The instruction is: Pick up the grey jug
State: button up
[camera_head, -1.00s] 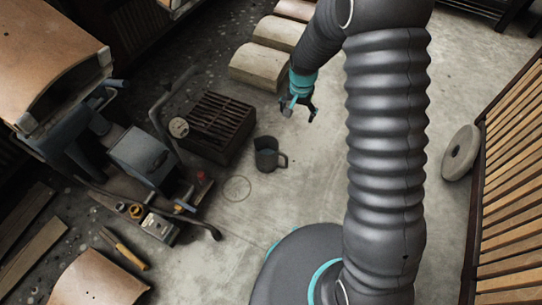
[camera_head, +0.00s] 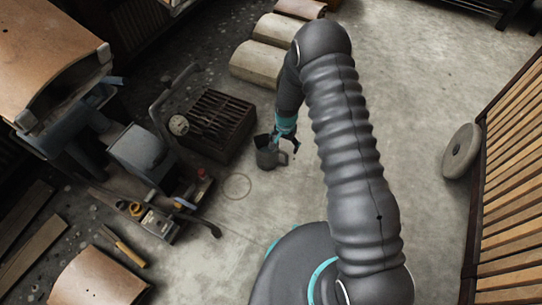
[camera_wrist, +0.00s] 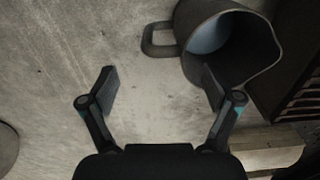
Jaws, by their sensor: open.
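The grey jug (camera_head: 267,157) stands upright on the concrete floor in the head view, with its handle to the right. In the wrist view the jug (camera_wrist: 255,45) is at the upper right, its open mouth showing and its handle to the left. My gripper (camera_head: 285,143) is open and empty, close above the jug's right side in the head view. In the wrist view my gripper (camera_wrist: 158,88) has its fingers apart over bare floor, with the right finger overlapping the jug's rim. I cannot tell whether that finger touches it.
A dark slatted crate (camera_head: 216,124) stands just left of the jug. A machine with a grey box (camera_head: 140,150) is further left. Curved tan blocks (camera_head: 257,64) lie behind. A round stone disc (camera_head: 461,151) leans by a slatted wooden panel (camera_head: 515,180). Floor to the right is clear.

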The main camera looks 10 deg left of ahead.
aim_at(282, 151)
jog(key=shift+s+a+f, duration=0.15)
jog(key=shift+f, duration=1.35)
jog(key=shift+s+a+f, duration=0.1)
jog(key=shift+f, duration=1.35)
grip_shut()
